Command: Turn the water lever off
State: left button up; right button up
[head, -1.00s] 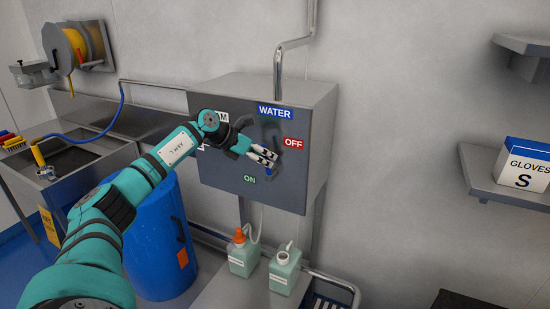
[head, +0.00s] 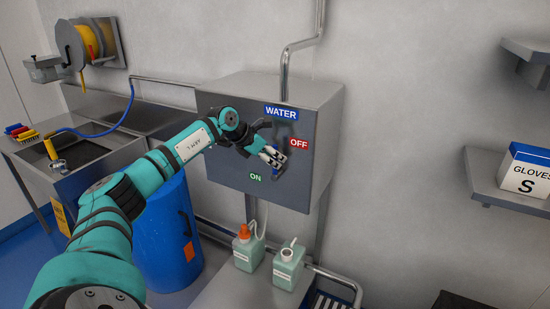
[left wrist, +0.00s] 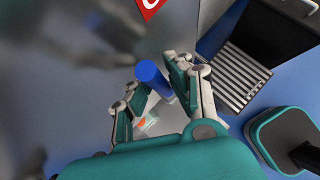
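The water lever has a blue grip (left wrist: 152,76), which stands between the two fingers of my left gripper (left wrist: 155,92) in the left wrist view. In the head view the lever (head: 276,174) is mostly hidden behind the gripper; a little blue shows below the fingers, on the side of the ON label (head: 256,177). My left gripper (head: 272,157) is at the front of the grey box, left of and below the red OFF label (head: 299,143). Its fingers are apart around the grip, with a gap visible on one side. My right gripper is not in view.
The grey box (head: 235,163) carries a blue WATER sign (head: 281,112). Two green bottles (head: 248,252) stand below it. A blue drum (head: 174,235) is at lower left, a sink (head: 62,160) at far left. A glove box (head: 526,172) sits on a right shelf.

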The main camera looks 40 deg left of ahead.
pick_arm(q)
jog(key=shift+o, duration=0.4)
jog(key=shift+s+a+r, duration=0.2)
jog(key=shift+s+r, duration=0.05)
jog(key=shift+r, duration=0.05)
jog(key=v, duration=1.1)
